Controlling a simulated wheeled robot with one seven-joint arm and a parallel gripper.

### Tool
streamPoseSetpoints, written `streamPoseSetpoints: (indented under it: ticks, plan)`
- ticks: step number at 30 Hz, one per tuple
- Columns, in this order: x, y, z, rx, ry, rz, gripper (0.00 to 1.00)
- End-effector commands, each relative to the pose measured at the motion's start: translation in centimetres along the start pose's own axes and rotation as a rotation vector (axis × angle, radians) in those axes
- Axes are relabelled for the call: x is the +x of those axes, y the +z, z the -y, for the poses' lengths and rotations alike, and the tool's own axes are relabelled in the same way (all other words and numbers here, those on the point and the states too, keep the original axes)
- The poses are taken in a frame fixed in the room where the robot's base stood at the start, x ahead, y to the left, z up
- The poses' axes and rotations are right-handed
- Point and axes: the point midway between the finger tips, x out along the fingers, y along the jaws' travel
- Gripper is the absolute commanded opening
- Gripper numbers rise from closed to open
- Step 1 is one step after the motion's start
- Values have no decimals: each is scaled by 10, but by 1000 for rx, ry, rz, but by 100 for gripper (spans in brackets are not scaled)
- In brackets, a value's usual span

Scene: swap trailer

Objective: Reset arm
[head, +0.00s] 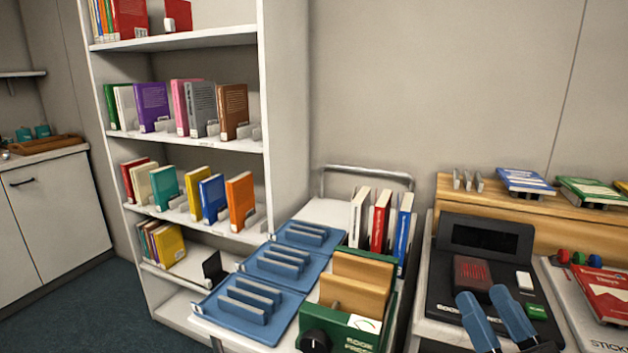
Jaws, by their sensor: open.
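My gripper (491,312) shows at the bottom right with two blue fingers spread apart. It is open and nothing is between the fingers. It is in front of a black desk device (458,283) with a dark screen and a red patterned pad (472,273). The fingertips overlap the device's lower part in the picture; I cannot tell whether they touch it. The rest of my arm is out of view.
A green book press (363,322) with wooden blocks stands left of the device. Blue trays (226,318) with grey dividers lie on the cart. Upright books (380,222) stand behind the press. A wooden riser (584,236) bears books. A bookshelf (285,130) stands left.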

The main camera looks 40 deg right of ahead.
Motion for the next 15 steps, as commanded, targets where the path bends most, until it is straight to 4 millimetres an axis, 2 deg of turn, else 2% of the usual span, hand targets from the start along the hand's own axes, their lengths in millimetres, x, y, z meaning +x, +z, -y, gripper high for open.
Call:
streamPoseSetpoints:
  ticks: [1,6,12,15]
  plan:
    - [-19,6,16,-4,-46,73,53]
    - [-82,18,61,-16,-191,301,53]
    - [-159,14,99,-33,-338,552,53]
    - [-189,7,109,-41,-389,647,53]
